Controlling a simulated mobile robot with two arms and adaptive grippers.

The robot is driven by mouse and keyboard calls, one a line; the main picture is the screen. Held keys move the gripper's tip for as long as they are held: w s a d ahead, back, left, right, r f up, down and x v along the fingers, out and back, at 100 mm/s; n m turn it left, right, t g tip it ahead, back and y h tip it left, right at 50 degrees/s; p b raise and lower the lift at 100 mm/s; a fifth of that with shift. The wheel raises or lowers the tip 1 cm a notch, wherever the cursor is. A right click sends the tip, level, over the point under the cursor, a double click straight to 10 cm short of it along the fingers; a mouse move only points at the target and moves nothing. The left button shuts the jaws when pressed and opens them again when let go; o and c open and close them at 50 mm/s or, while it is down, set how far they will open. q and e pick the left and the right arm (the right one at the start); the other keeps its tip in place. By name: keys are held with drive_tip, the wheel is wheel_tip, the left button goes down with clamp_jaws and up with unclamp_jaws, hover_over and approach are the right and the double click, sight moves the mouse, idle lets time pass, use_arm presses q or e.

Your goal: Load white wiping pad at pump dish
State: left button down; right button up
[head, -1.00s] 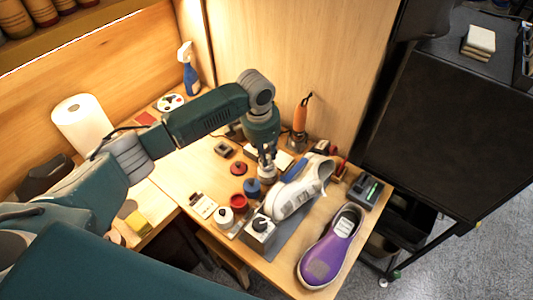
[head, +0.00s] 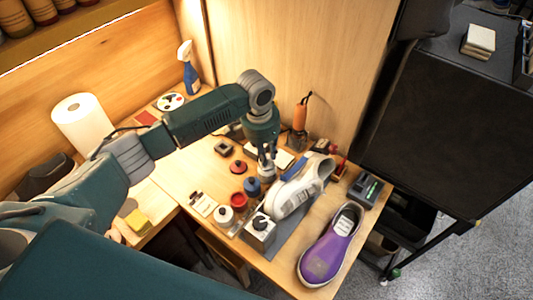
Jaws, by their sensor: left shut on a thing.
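My left gripper (head: 267,161) points down over the back middle of the wooden bench, behind the white sneaker. It is shut on a small pale thing (head: 267,174), which looks like the white wiping pad; the fingers hide part of it. Which vessel is the pump dish is not clear. A blue-topped round container (head: 252,186), a red dish (head: 239,198) and a white round container with a dark top (head: 224,215) stand just left of and in front of the gripper. My right gripper is not in view.
The white sneaker (head: 293,193) lies close on the right of the gripper, with a purple shoe (head: 332,246) at the front right. A red disc (head: 238,167) lies left. An orange-handled tool (head: 300,118) stands behind.

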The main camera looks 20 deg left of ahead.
use_arm(q)
drive_tip(key=shift+s+f+p, duration=0.1)
drive_tip(key=shift+f+p, duration=0.1)
drive_tip(key=shift+p, duration=0.2)
idle(1.4)
wheel_tip(320, 180, up, 7)
drive_tip(key=p, duration=0.8)
drive_tip(key=shift+r, duration=0.15)
idle(0.6)
